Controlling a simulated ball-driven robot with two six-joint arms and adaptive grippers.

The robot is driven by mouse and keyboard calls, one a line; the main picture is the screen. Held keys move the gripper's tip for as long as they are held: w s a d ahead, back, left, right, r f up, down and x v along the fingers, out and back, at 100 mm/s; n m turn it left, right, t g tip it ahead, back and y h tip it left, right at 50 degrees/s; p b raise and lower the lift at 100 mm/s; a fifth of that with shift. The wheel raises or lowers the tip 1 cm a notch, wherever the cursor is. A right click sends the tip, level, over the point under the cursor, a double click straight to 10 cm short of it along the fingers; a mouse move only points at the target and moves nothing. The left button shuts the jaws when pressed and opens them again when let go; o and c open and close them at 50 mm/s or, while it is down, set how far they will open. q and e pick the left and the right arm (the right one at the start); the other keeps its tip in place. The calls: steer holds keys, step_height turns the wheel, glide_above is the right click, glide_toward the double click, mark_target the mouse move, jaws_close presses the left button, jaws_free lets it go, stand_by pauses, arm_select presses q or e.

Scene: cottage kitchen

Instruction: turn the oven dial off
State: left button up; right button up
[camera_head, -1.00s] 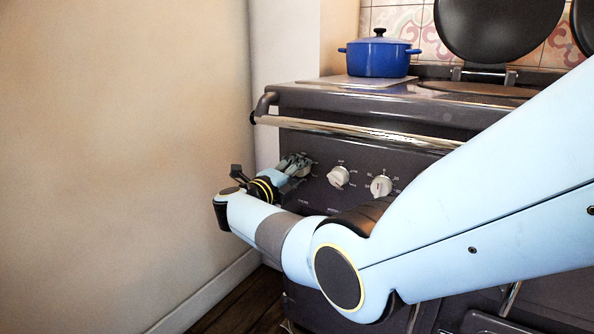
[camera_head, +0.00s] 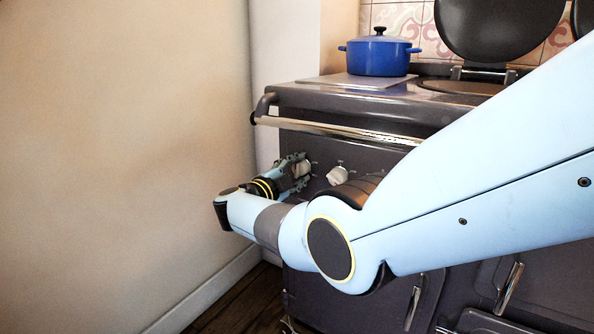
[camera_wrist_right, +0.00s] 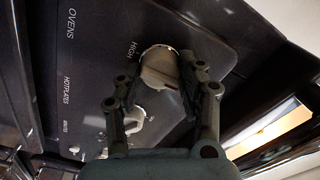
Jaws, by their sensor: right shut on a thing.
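The white oven dial (camera_head: 303,168) is the leftmost knob on the dark range front in the head view. It also shows between the fingers in the right wrist view (camera_wrist_right: 158,68), with a "HIGH" mark beside it. My right gripper (camera_head: 298,173) reaches it from the lower left and is shut on it, one finger on each side; the right wrist view shows this gripper (camera_wrist_right: 160,85) too. The dial's pointer is hard to read. My left gripper is not in view.
A second white dial (camera_head: 337,175) is close to the right of the gripper. A steel rail (camera_head: 340,131) runs above the dials. A blue pot (camera_head: 379,56) stands on the stove top. The bare wall (camera_head: 120,150) is at left.

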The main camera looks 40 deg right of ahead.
stand_by(0.4)
steer(key=o, duration=1.2)
steer(key=shift+c, duration=0.2)
steer(key=shift+a, duration=0.1)
steer(key=v, duration=1.2)
steer(key=shift+f, duration=0.15)
